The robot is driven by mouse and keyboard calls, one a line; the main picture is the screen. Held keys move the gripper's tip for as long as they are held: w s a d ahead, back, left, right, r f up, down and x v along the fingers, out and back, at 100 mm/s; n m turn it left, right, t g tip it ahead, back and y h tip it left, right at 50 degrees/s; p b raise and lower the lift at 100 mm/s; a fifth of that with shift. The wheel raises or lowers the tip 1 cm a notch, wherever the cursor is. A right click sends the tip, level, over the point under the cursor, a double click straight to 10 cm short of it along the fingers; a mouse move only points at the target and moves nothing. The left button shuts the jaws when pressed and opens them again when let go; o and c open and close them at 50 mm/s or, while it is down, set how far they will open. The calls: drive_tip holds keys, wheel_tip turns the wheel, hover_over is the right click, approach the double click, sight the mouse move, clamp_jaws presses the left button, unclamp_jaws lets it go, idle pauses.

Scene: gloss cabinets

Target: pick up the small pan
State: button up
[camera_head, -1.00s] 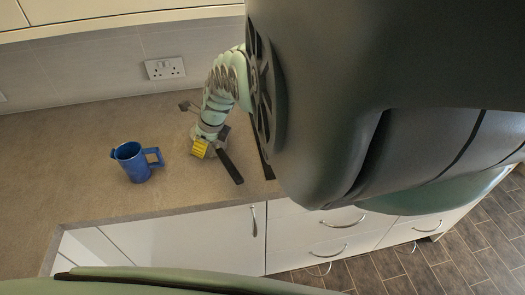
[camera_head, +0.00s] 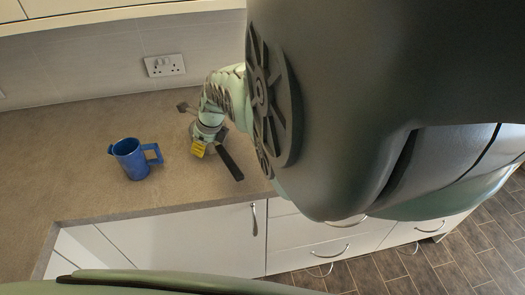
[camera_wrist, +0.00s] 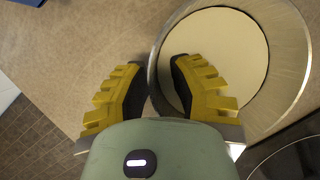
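The small pan (camera_wrist: 222,44) has a steel rim and a cream inside, and fills the upper right of the wrist view. I cannot tell how far the fingertips are above the counter. My gripper also shows in the head view (camera_head: 198,148).
A blue mug (camera_head: 131,159) stands on the counter left of the pan; its edge shows in the wrist view (camera_wrist: 28,2). A wall socket (camera_head: 165,66) is behind. The counter's front edge is close, above white cabinets (camera_head: 190,240). The counter left of the mug is clear.

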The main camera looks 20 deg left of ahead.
drive_tip(key=shift+s, duration=0.1)
clamp_jaws()
idle(0.3)
drive_tip(key=shift+r, duration=0.15)
drive_tip(key=shift+w+r+p, duration=0.2)
drive_tip(key=shift+r+p, duration=0.6)
drive_tip(key=shift+r, duration=0.3)
wheel_tip(320, 180, up, 8)
drive_tip(key=shift+f+b, duration=0.2)
drive_tip(key=shift+b, duration=0.2)
